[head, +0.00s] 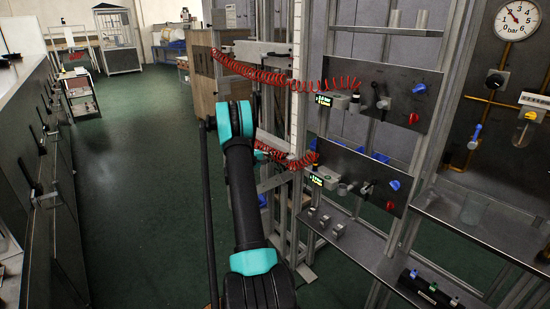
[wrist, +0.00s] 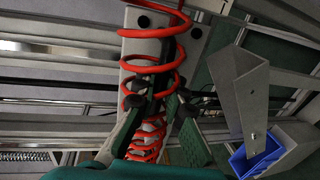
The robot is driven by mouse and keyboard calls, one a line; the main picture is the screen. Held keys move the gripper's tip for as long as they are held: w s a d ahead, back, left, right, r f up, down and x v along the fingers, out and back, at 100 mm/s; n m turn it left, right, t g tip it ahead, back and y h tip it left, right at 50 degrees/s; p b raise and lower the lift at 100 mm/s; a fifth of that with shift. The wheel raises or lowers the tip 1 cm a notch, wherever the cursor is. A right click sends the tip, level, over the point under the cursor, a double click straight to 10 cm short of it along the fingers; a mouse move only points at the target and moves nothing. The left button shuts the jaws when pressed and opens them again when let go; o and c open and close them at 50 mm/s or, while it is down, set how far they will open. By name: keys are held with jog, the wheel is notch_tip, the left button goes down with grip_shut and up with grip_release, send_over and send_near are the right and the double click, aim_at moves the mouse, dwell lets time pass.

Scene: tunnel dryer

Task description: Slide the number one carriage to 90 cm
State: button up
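A tall upright rail with a pale scale strip (head: 297,75) stands just right of my arm in the head view. A light grey carriage-like block (head: 248,50) sits high by the rail, with a red coiled hose (head: 265,77) running from it. A second red coil lies lower, partly behind my arm. I cannot read any number on the carriages. In the wrist view, my gripper (wrist: 163,97) is at a red coil (wrist: 150,62), in front of a grey plate (wrist: 143,22) with dark knobs. My arm hides the gripper in the head view.
Two dark panels with valves, the upper (head: 385,90) and lower (head: 357,178), stand right of the rail. A metal shelf (head: 450,230) juts out at lower right. A bent metal bracket (wrist: 240,90) and a blue bin (wrist: 256,158) are close right in the wrist view. Green floor (head: 130,190) is clear at left.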

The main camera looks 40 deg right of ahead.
grip_shut()
notch_tip(320, 180, up, 10)
jog(key=shift+r, duration=0.1)
dwell(0.4)
jog(key=o, duration=0.7)
grip_release()
jog(key=shift+a, duration=0.1)
jog(key=v, duration=1.2)
